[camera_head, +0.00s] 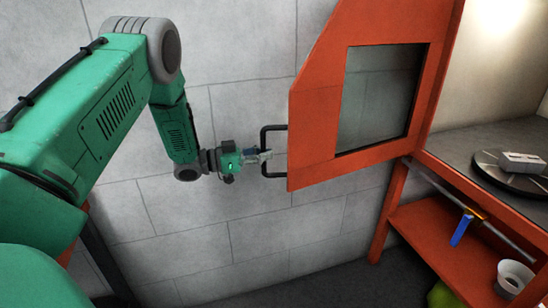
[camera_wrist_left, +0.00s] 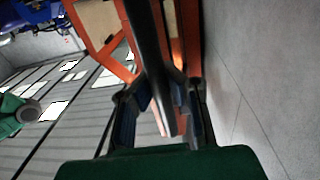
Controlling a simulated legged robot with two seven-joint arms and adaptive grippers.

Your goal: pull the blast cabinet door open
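The blast cabinet door (camera_head: 316,146) is an orange panel with a grey window (camera_head: 378,98). It stands swung out from the orange cabinet frame at the right. A black bar handle (camera_head: 264,140) is on the door's left edge. My left gripper (camera_head: 262,156) is at the handle. In the left wrist view the dark handle bar (camera_wrist_left: 150,50) runs between the fingers of my left gripper (camera_wrist_left: 168,100), which look closed on it. The exact contact is partly hidden by the bar. My right gripper is in neither view.
Inside the cabinet, a dark round turntable (camera_head: 490,172) bears a grey metal part (camera_head: 522,162). A lower orange shelf (camera_head: 425,228) holds a blue-handled item (camera_head: 461,230) and a white cup-like part (camera_head: 513,277). A grey block wall (camera_head: 240,225) is behind the door.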

